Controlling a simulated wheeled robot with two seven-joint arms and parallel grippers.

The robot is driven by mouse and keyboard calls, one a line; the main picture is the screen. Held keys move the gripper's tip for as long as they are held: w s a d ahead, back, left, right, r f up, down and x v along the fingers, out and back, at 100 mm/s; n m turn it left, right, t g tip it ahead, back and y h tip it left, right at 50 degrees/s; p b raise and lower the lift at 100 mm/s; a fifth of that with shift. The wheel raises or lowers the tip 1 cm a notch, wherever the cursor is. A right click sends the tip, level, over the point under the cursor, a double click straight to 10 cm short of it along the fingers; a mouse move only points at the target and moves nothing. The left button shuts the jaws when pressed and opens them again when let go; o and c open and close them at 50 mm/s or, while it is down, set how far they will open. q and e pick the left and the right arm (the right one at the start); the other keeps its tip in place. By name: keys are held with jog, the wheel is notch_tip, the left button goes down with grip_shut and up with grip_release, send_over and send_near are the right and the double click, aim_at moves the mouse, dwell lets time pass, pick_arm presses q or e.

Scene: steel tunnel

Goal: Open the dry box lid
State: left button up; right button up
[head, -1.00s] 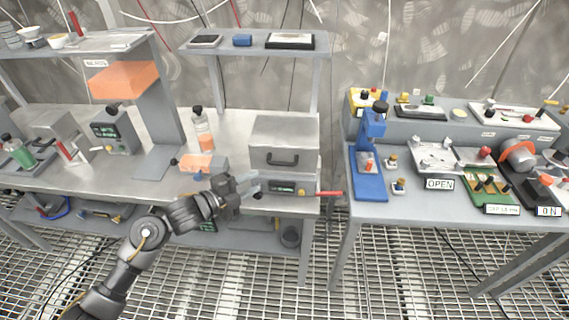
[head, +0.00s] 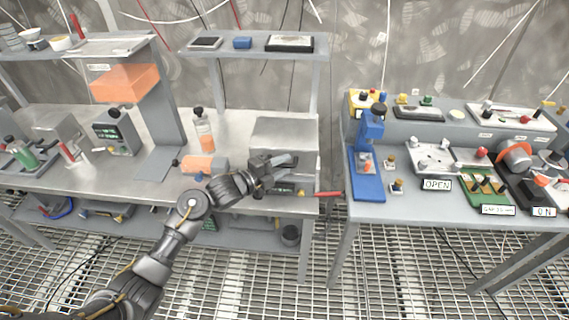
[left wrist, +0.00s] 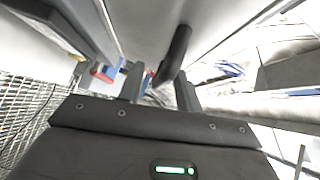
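The dry box (head: 284,131) is a grey metal box on the left bench, and its lid looks shut. My left gripper (head: 285,161) is in front of the box's front face and covers its handle in the head view. In the left wrist view, the dark handle (left wrist: 176,52) shows against the pale box face, just beyond and between the two fingertips. The left gripper's fingers (left wrist: 160,86) are apart, and I see nothing clamped between them. I cannot tell whether they touch the handle. My right gripper is not in view.
An orange-filled bottle (head: 205,130) and an orange block (head: 198,164) stand left of the box. A red lever (head: 329,194) sticks out at the bench's right end. A shelf (head: 255,45) is above. A second bench holds a blue press (head: 369,170) on the right.

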pick_arm(q)
jog(key=shift+w+d, duration=0.2)
jog(key=shift+d, duration=0.05)
grip_shut()
